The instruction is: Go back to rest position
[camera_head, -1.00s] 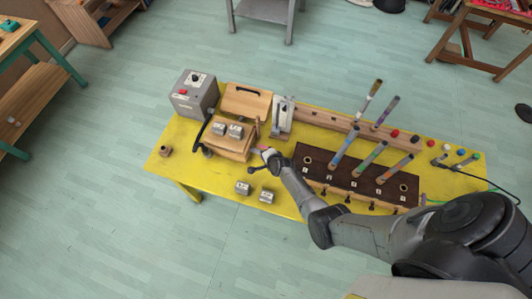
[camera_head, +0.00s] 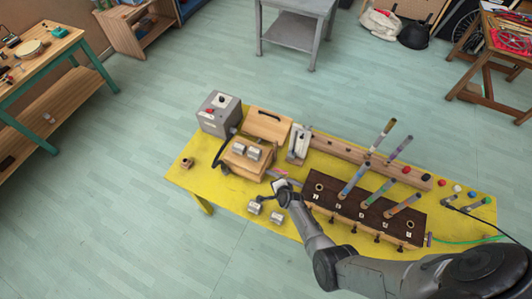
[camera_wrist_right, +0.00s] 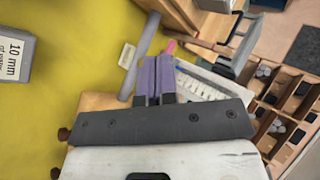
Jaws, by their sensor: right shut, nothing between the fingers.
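My right arm comes in from the lower right of the head view. Its gripper (camera_head: 279,186) is over the yellow table, between the wooden box (camera_head: 238,166) and the dark slotted rack (camera_head: 335,206). In the right wrist view its two purple-grey fingers (camera_wrist_right: 155,72) are together, with nothing seen between them. A small pink tip (camera_wrist_right: 171,46) shows just beyond the fingers; I cannot tell whether they touch it. My left gripper is in no view.
The yellow table (camera_head: 225,190) holds a grey box (camera_head: 218,113), metal blocks (camera_head: 276,217) beside my gripper, and upright coloured tubes (camera_head: 354,181) in the rack. A grey side table (camera_head: 297,27) stands beyond. Open floor surrounds the table's left and front.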

